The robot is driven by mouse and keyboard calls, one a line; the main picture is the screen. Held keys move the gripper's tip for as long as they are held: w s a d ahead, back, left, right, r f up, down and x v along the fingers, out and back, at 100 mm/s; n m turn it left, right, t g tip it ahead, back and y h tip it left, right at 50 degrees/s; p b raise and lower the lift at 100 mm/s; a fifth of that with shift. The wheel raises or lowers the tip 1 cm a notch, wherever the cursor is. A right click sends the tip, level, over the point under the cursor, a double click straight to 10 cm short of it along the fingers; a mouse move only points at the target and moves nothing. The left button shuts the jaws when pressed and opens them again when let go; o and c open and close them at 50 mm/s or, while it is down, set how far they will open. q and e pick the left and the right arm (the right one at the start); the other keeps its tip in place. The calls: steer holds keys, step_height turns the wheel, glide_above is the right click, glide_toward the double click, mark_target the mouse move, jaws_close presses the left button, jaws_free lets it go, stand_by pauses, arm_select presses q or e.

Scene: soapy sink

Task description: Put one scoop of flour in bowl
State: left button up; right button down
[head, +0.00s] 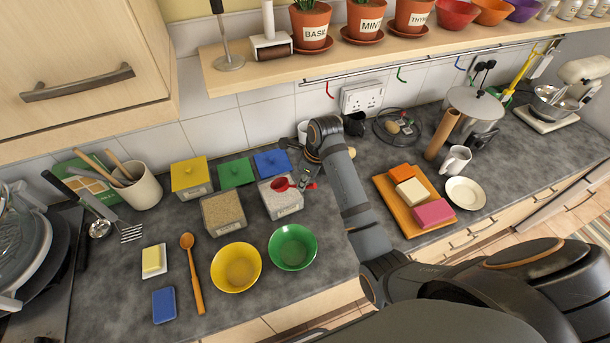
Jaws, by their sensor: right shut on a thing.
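My right gripper (306,180) is shut on a red scoop (281,185). It holds the scoop over a clear square container (285,211) of pale, flour-like powder. The scoop's bowl is at or just above the powder; I cannot tell whether it touches or holds any. A yellow bowl (236,267) and a green bowl (292,247) stand in front of the containers, and both look empty. My left gripper is not in view.
An open container of brownish grains (222,212) stands left of the powder. A wooden spoon (193,275), butter dish (153,261) and blue sponge (164,305) lie left. A board (395,215) lies right.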

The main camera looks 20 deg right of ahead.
steer(key=x, duration=0.7)
steer(key=v, duration=0.6)
steer(key=shift+w+a+r, duration=0.1)
steer(key=shift+w+a, duration=0.05)
steer(key=shift+w, duration=0.1)
steer(key=s+d+t+y, duration=0.1)
steer(key=s+t+y, duration=0.1)
steer(key=t+y, duration=0.1)
steer(key=shift+d+r, duration=0.4)
steer(key=shift+r, duration=0.1)
steer(key=shift+w+a, duration=0.1)
steer(key=shift+a, duration=0.05)
